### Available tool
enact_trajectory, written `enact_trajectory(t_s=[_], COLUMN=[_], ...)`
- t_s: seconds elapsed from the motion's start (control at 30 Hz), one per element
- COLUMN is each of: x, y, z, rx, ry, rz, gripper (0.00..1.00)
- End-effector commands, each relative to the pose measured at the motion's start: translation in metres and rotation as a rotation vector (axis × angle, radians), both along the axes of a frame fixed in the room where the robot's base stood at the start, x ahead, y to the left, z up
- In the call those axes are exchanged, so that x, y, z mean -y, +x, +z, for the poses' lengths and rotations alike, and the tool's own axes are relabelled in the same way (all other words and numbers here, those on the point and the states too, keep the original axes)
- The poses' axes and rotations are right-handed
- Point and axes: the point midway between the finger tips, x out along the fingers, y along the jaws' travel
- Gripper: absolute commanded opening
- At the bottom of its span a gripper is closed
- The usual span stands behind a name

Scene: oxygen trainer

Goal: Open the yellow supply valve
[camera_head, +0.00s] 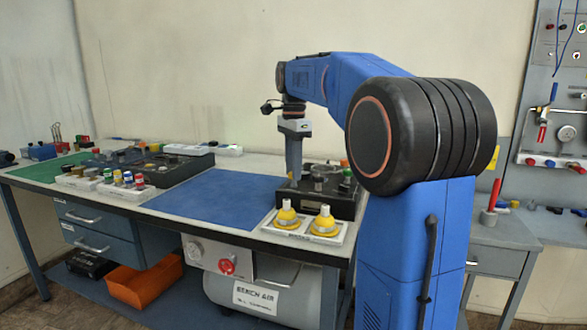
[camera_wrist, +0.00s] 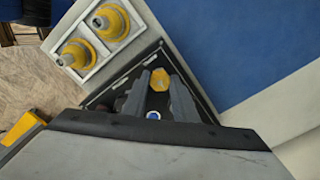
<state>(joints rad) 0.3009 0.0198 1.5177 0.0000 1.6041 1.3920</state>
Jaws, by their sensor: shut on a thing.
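The yellow supply valve knob (camera_wrist: 160,79) is a faceted yellow cap on the black panel (camera_wrist: 128,75) in the wrist view. My gripper (camera_wrist: 161,82) has its two grey fingers on either side of the knob, shut on it. In the head view my gripper (camera_head: 293,180) points straight down at the left part of the black panel box (camera_head: 343,207). The yellow knob cannot be made out there, as the fingers cover that spot. How far the valve is turned cannot be told.
Two yellow fittings with pale tops (camera_head: 287,214) stand on a white tray (camera_head: 268,221) at the bench's front edge, close to the panel box. A blue mat (camera_head: 215,197) is clear to the left. More knobbed boxes (camera_head: 180,168) stand farther left.

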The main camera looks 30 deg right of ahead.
Motion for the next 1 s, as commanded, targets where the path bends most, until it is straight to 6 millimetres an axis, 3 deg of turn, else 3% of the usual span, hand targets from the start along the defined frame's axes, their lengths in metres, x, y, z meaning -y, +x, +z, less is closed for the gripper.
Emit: enact_trajectory(t_s=[0.37, 1.0], x=[0.0, 0.0001], y=[-0.0001, -0.0007], z=[0.0002, 0.0003], rx=[0.0, 0.001], ry=[0.0, 0.0], rz=[0.111, 0.687], gripper=[0.03, 0.03])
